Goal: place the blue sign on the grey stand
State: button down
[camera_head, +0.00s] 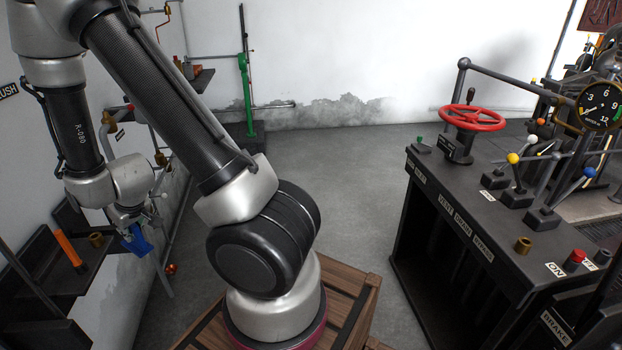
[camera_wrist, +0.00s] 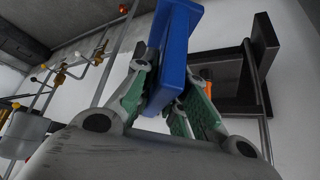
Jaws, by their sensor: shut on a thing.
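The blue sign is in my gripper; in the head view the blue sign (camera_head: 137,240) shows at the left, below my wrist. In the wrist view the blue sign (camera_wrist: 174,50) stands up between the green-padded fingers of my gripper (camera_wrist: 172,98), which are shut on it. In the head view my gripper (camera_head: 128,220) hangs near the left wall, to the right of a dark shelf. I cannot make out a grey stand for certain in either view.
The dark shelf (camera_head: 40,278) at the left holds an orange-handled tool (camera_head: 70,250) and a brass piece (camera_head: 96,240). A black console (camera_head: 470,215) with a red handwheel (camera_head: 473,117) and levers stands at the right. The floor (camera_head: 345,185) between is clear.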

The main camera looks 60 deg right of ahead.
aim_at(477, 205)
jog(key=i+z, duration=0.1)
jog(key=z, duration=0.3)
jog(key=i+l+z, duration=0.1)
jog(key=z, duration=0.35)
jog(key=i+z, duration=0.1)
jog(key=z, duration=0.3)
jog(key=i+z, duration=0.1)
jog(key=z, duration=0.35)
jog(key=j+z, duration=0.15)
jog(key=z, duration=0.25)
jog(key=i, duration=0.05)
